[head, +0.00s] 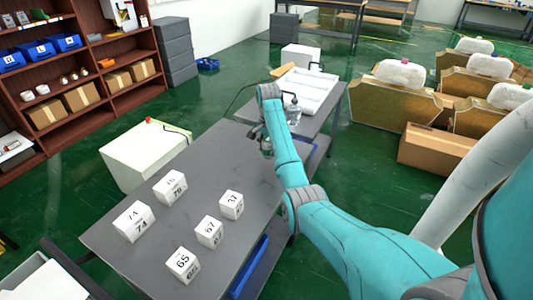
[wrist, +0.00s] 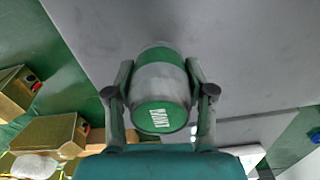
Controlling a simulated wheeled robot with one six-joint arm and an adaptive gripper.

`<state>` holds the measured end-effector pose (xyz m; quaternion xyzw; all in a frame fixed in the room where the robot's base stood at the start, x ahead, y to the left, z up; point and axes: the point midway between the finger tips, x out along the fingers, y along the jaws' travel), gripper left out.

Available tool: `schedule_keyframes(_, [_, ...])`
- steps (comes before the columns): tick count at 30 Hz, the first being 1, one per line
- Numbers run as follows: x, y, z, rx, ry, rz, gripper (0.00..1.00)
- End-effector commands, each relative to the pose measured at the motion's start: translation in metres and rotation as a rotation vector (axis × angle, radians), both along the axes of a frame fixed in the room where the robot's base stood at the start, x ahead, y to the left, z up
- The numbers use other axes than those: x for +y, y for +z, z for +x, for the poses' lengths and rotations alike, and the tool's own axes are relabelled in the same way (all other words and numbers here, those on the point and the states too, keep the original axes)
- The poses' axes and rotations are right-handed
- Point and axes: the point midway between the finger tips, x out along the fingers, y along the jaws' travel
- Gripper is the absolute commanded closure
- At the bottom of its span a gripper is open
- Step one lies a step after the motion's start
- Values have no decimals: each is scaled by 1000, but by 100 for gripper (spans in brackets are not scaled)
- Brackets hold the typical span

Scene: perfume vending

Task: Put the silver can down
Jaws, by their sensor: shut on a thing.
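The silver can (wrist: 160,82), grey with a green band and a green end with white lettering, is between the two fingers of my gripper (wrist: 160,65) in the wrist view. My gripper is shut on its sides. The grey table top (wrist: 235,55) lies beyond the can; I cannot tell whether the can touches it. In the head view my gripper (head: 258,136) is over the far part of the grey table (head: 215,165). The can is small and mostly hidden there by my arm.
Several white numbered boxes (head: 183,265) stand on the near part of the table. A clear bottle (head: 294,112) and a white tray (head: 305,92) are beyond my gripper. A white cabinet (head: 145,155) stands left of the table. The table's middle is bare.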

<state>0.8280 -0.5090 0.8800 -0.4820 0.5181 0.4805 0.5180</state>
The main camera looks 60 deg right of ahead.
Motion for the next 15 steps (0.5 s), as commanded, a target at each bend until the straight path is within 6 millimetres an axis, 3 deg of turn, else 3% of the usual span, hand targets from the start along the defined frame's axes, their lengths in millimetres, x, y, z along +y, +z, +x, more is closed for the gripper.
schedule_keyframes(6, [4, -28, -7, 1, -5, 1, 87])
schedule_keyframes(15, [5, -32, -8, 1, -6, 1, 87])
